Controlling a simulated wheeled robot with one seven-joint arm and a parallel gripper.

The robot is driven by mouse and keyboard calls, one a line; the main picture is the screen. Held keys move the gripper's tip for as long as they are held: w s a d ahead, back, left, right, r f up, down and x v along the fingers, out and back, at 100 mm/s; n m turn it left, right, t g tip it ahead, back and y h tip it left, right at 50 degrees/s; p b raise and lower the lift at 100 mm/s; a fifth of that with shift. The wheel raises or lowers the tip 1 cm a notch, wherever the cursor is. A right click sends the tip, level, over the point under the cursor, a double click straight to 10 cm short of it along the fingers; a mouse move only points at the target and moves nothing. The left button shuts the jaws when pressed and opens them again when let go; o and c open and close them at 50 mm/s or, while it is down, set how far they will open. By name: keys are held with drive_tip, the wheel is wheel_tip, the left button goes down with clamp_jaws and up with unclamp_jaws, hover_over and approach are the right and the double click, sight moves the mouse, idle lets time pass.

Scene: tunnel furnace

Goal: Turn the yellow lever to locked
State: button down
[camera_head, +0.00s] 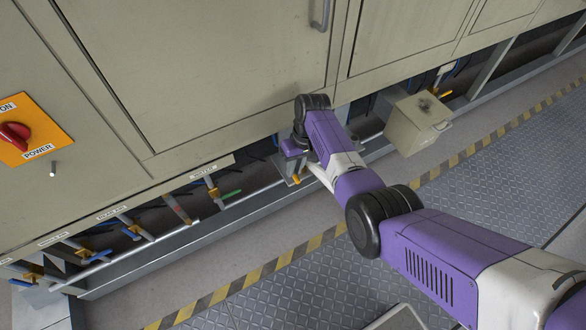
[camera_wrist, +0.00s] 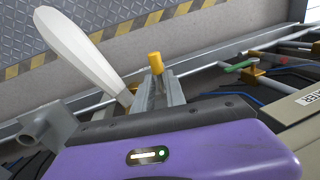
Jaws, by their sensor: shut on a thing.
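The yellow lever shows as a short rounded yellow end (camera_wrist: 155,60) in the wrist view, standing out past the grey fingers of my gripper (camera_wrist: 162,82). My gripper is shut on it. In the head view the lever (camera_head: 296,179) is a small yellow tip beside my gripper (camera_head: 293,165), under the lower edge of the beige cabinet (camera_head: 220,70). My wrist and gripper hide the rest of the lever, and no locked marking for it can be read. A pale paddle-shaped piece (camera_wrist: 80,50) reaches up to the left of the fingers in the wrist view.
A row of pipes with valves, including a green handle (camera_head: 231,194), runs left of my gripper under the cabinet. A beige box (camera_head: 415,125) stands out at right. A red power knob (camera_head: 14,136) is at far left. The patterned floor (camera_head: 310,295) looks clear.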

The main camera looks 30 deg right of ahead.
drive_tip(key=shift+d+n, duration=0.1)
drive_tip(key=shift+n, duration=0.4)
drive_tip(key=c, duration=1.6)
unclamp_jaws()
drive_tip(key=shift+o, duration=0.2)
wheel_tip(320, 180, up, 8)
drive_tip(key=d+p, duration=0.1)
drive_tip(key=p, duration=0.1)
drive_tip(key=shift+d+f, duration=0.2)
drive_tip(key=shift+d, duration=0.1)
